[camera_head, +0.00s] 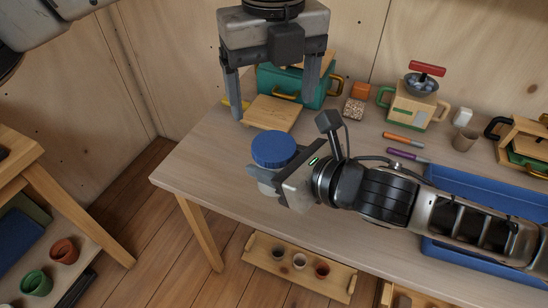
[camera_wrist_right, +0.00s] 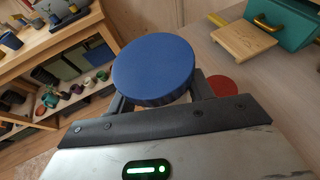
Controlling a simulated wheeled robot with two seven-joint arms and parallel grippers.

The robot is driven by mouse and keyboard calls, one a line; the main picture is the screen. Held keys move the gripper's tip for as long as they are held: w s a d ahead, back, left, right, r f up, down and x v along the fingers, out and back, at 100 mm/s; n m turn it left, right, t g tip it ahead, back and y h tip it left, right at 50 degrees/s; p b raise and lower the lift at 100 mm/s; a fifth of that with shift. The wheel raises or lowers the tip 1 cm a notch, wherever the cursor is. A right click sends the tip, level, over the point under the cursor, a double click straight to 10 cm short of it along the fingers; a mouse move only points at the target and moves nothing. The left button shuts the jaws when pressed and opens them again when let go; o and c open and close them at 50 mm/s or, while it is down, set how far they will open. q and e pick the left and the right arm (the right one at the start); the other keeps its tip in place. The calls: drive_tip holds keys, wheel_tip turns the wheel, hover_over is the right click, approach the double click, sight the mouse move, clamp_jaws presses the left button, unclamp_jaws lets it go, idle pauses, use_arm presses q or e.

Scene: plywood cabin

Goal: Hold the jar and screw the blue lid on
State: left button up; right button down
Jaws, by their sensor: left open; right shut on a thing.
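The blue lid (camera_head: 273,147) sits level on top of the pale jar (camera_head: 266,175); I cannot tell whether its thread is engaged. In the right wrist view the lid (camera_wrist_right: 153,66) hides nearly all of the jar. My right gripper (camera_head: 266,183) is shut on the jar just below the lid, with a finger on each side, and holds it near the table's front left edge. My left gripper (camera_head: 272,110) is open and empty, pointing down, above and behind the lid in the head view. Its fingers are spread wide and apart from the lid.
A wooden board (camera_head: 272,113) and a green toolbox (camera_head: 290,87) stand behind the jar. A red disc (camera_wrist_right: 222,85) lies beside it. A blue tray (camera_head: 470,190) is under my right arm. A green-handled box (camera_head: 410,108) and two markers lie right. The table's left front is clear.

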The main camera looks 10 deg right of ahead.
sight(274, 145)
use_arm(q)
drive_tip(key=shift+f, duration=4)
drive_tip(key=shift+c, duration=0.3)
drive_tip(key=c, duration=1)
drive_tip(key=shift+o, duration=0.2)
drive_tip(key=m, duration=0.3)
drive_tip(key=o, duration=1.1)
drive_tip(key=shift+r, duration=0.15)
